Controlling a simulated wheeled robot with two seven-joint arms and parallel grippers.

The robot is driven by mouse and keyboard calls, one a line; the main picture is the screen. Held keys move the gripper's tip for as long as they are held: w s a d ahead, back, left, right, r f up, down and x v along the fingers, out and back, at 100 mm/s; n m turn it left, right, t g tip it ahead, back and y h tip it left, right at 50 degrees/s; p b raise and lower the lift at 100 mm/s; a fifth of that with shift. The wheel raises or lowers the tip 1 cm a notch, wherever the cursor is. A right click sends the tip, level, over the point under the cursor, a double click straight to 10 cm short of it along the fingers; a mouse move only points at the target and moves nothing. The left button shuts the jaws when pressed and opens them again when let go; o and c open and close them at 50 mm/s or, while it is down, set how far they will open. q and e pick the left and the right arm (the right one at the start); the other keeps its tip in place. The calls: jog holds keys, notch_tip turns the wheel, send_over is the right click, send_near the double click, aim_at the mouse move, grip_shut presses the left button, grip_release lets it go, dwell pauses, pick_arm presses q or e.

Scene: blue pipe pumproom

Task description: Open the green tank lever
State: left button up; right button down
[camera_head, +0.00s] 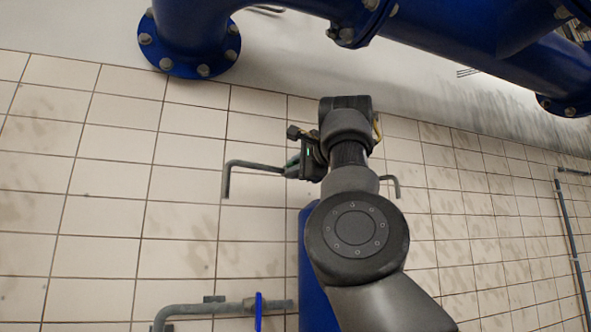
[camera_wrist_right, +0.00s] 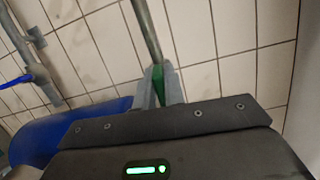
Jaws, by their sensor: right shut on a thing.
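The green tank lever (camera_head: 294,160) shows as a small strip of green in the head view, by the grey bent pipe (camera_head: 250,165) above the blue tank (camera_head: 314,275). My right gripper (camera_head: 293,172) is at it, mostly hidden behind my wrist. In the right wrist view the lever (camera_wrist_right: 158,78) stands between the two grey fingers of the right gripper (camera_wrist_right: 160,88), which is shut on it. The pipe (camera_wrist_right: 147,30) runs up from there. The lever's full angle and the valve are hidden. My left gripper is not in view.
A lower grey pipe (camera_head: 205,310) with a blue handle (camera_head: 258,312) runs at the bottom left. Large blue flanged pipes (camera_head: 460,40) cross the top. A thin pipe (camera_head: 568,225) is on the tiled wall at right. Space left of the bent pipe looks clear.

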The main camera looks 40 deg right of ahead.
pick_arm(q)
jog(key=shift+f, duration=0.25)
pick_arm(e)
jog(key=shift+n, duration=0.5)
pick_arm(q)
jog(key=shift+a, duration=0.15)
pick_arm(e)
jog(key=c, duration=1.5)
grip_release()
jog(key=shift+w+f, duration=0.1)
jog(key=shift+w, duration=0.05)
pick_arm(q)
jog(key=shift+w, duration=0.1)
